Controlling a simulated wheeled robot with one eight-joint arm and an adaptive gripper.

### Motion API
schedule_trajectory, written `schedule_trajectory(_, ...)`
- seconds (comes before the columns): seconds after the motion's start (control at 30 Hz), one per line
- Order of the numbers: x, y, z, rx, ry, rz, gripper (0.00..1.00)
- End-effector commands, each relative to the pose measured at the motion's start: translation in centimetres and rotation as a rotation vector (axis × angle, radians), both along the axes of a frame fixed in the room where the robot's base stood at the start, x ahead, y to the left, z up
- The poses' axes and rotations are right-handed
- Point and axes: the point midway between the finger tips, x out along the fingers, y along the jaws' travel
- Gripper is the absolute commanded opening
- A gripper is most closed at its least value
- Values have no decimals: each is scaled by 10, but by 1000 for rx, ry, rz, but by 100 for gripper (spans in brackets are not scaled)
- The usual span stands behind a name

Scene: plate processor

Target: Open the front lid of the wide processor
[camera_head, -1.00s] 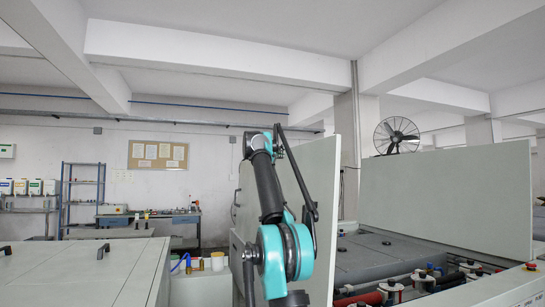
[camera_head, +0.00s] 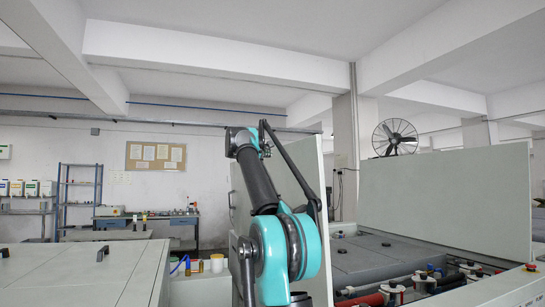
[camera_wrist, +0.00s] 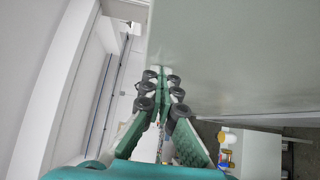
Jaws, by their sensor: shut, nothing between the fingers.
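The wide processor (camera_head: 375,258) stands at the right with its inside rollers showing. Its front lid, a pale grey-green panel (camera_head: 310,165), stands raised and tilted a little left, partly hidden behind my arm. In the wrist view this large flat panel (camera_wrist: 235,60) fills the upper right. My gripper (camera_wrist: 165,73) is shut and empty, its fingertips close beside the panel's edge. I cannot tell whether they touch it. In the head view the fingertips cannot be made out.
A second raised panel (camera_head: 445,200) stands at the right of the processor. A low pale cabinet (camera_head: 75,275) with black handles is at the left. Small bottles (camera_head: 217,263) stand on a low surface between them. A workbench (camera_head: 150,220) and shelf (camera_head: 78,195) are far behind.

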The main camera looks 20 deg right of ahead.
Motion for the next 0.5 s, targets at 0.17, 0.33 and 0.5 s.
schedule_trajectory(0.17,-20,18,2,0,0,-2,0)
schedule_trajectory(0.33,-30,28,2,0,0,-3,0)
schedule_trajectory(0.5,-32,30,3,0,0,-3,0)
